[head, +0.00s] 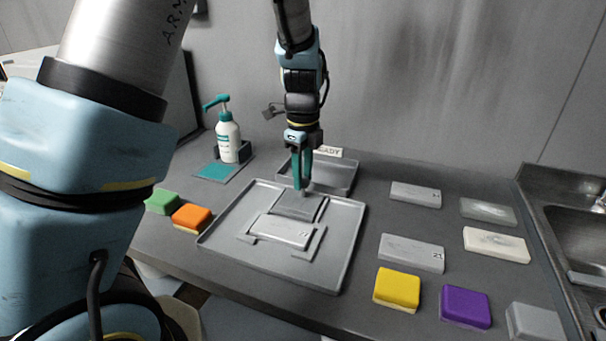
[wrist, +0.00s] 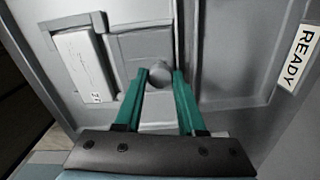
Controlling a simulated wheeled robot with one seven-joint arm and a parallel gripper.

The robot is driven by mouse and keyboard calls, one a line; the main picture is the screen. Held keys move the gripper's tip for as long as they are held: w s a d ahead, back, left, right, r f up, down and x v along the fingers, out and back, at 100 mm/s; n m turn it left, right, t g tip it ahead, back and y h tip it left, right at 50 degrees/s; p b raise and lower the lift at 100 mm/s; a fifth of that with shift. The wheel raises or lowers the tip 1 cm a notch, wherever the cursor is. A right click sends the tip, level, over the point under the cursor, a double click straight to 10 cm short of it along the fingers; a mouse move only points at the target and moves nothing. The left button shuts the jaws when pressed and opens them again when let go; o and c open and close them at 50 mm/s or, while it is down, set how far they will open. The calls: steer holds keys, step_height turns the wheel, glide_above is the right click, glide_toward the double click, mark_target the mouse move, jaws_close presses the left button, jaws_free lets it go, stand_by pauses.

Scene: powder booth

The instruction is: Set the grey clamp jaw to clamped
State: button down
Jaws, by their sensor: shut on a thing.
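The grey clamp jaw (head: 297,206) is a flat plate on the large grey tray (head: 348,228), behind a pale grey block (head: 284,231) seated between low angled brackets. In the wrist view the jaw (wrist: 145,42) lies beside the block (wrist: 84,66). I cannot tell whether the jaw touches the block. A round grey knob (wrist: 160,73) stands on the jaw. My gripper (head: 302,190) points down with its teal fingers on either side of the knob. The fingers (wrist: 158,82) are shut on it in the wrist view.
A smaller tray (head: 335,176) with a READY label (head: 329,152) stands behind. A pump bottle (head: 228,138) is at the back left. Green (head: 162,201) and orange (head: 191,218) sponges lie left of the tray. Several blocks and sponges lie right, before a sink (head: 580,235).

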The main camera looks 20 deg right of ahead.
mark_target(299, 202)
steer(key=shift+s+a+b, duration=0.5)
steer(key=shift+s+a, duration=0.35)
steer(key=shift+s, duration=0.1)
steer(key=c, duration=0.5)
jaws_free()
steer(key=shift+r, duration=0.1)
step_height(299, 202, up, 11)
steer(key=b, duration=0.2)
steer(key=shift+f, duration=0.2)
